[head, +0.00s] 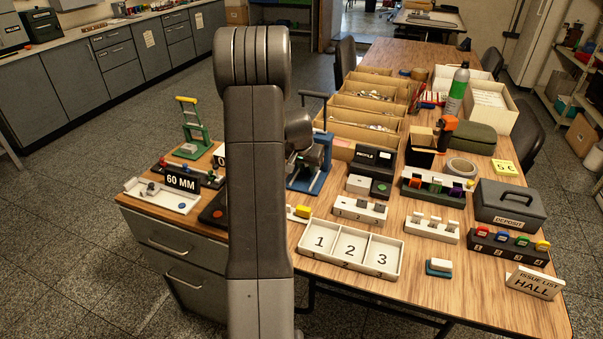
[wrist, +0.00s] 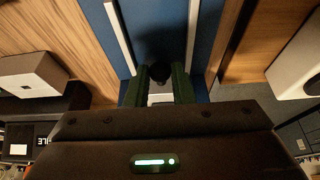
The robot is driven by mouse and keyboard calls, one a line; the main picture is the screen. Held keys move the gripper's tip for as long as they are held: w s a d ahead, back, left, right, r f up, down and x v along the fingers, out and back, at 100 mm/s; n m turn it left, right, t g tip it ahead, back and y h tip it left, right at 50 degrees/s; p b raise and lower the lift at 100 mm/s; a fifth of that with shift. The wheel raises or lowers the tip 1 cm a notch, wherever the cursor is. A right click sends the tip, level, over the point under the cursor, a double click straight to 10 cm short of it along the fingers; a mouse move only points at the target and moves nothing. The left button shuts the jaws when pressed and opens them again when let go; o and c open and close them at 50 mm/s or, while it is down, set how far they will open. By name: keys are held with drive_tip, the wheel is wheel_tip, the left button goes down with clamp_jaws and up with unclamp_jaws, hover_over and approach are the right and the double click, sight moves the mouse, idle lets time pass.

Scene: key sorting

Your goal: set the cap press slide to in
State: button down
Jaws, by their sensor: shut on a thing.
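The blue base of what looks like the cap press (head: 318,181) stands on the table just right of my arm, with a dark upright lever behind it. In the wrist view the blue base (wrist: 155,22) carries two pale parallel rails. A dark round knob (wrist: 160,70), apparently the slide's, sits between the rails. My gripper (wrist: 158,77) is low over the base, its green fingers shut on the knob from both sides. A small pale part shows just below the knob. My gripper and arm hide much of the slide, so its position along the rails is unclear.
A green stand with a yellow handle (head: 187,101) and a white tray (head: 162,198) lie left of my arm. A black labelled box (head: 375,157) and a white numbered tray (head: 348,248) are to the right. Cardboard bins (head: 362,122) stand behind.

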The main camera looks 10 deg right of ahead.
drive_tip(key=shift+w+d, duration=0.2)
drive_tip(key=shift+w, duration=0.15)
drive_tip(key=shift+r, duration=0.15)
drive_tip(key=shift+w, duration=0.1)
drive_tip(key=c, duration=1.3)
unclamp_jaws()
drive_tip(key=shift+d, duration=0.15)
drive_tip(key=v, duration=1.3)
drive_tip(key=shift+r+p, duration=0.3)
drive_tip(key=shift+f, duration=0.1)
